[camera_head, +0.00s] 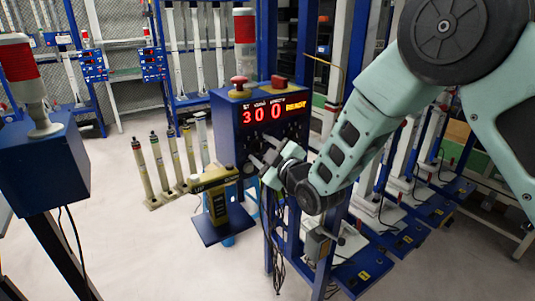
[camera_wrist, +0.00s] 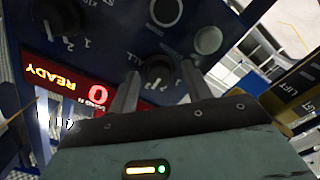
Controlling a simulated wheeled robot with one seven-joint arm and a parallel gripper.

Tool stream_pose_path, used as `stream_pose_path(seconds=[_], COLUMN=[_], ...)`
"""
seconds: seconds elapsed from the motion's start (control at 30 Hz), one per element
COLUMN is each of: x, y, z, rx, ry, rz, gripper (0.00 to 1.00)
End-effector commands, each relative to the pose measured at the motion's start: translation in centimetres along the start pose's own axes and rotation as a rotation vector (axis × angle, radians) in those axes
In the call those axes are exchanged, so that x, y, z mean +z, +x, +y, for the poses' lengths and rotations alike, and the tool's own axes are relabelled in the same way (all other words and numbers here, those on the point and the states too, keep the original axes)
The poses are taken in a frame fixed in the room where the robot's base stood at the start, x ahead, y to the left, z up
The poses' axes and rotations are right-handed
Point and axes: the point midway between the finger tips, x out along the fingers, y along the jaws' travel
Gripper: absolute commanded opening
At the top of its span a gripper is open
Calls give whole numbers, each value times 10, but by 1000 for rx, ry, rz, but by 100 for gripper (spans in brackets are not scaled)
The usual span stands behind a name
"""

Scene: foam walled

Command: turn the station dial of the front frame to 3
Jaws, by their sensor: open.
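The front frame's blue control box (camera_head: 262,125) stands mid-picture in the head view. Its red-lit display (camera_head: 270,110) reads 3, 0, 0 and READY; the small labels above are hard to read. My gripper (camera_head: 262,160) is at the lower part of its face and covers the dials there. In the wrist view the panel is upside down. My open gripper (camera_wrist: 160,70) has one finger on each side of a dark knob (camera_wrist: 158,72); contact cannot be told. Another dark dial (camera_wrist: 62,18) with numbers shows at upper left. Which is the station dial is unclear.
Two round buttons (camera_wrist: 207,40) sit near the knob. A yellow and black box (camera_head: 214,182) stands just left of my gripper. A blue post box (camera_head: 40,160) with a red lamp is at left. Pale floor lies open between.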

Motion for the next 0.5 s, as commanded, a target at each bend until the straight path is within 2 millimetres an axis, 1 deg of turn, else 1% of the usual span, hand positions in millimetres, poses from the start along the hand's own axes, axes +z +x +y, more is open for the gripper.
stream_pose_path(seconds=[0.07, 0.17, 0.27, 0.5], x=[1, 1, 2, 2], y=[-3, -14, -32, -89], z=[0, -1, -1, -1], rx=[-1, 0, 0, 0], ry=[0, 0, 0, 0], rz=[-1, -1, -1, -1], gripper=[49, 49, 49, 49])
